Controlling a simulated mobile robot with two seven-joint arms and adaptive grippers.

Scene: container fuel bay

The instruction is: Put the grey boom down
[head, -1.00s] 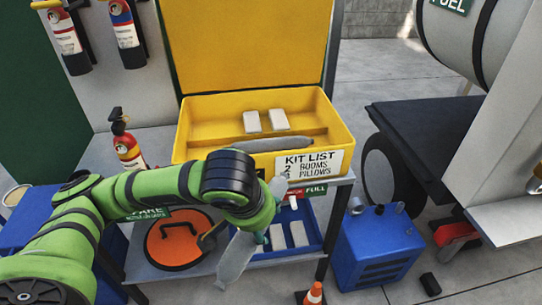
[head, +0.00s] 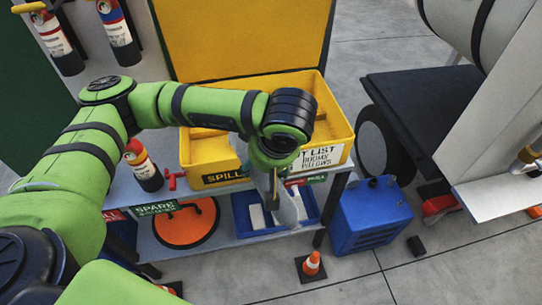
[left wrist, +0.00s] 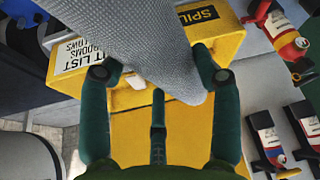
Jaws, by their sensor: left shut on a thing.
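My left gripper (head: 272,182) points down in front of the yellow spill kit box (head: 222,178). It is shut on a grey boom (head: 289,207), a rounded textured roll, which hangs tilted at the box's front right, above the lower shelf in the picture. My arm hides much of the box's inside in the head view. My right gripper is not in view.
A blue tray (head: 239,226) with white blocks and an orange disc (head: 185,228) are on the lower shelf. A red extinguisher (head: 145,170) stands left of the box. A blue unit (head: 372,222) and a cone (head: 311,265) stand on the floor at right.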

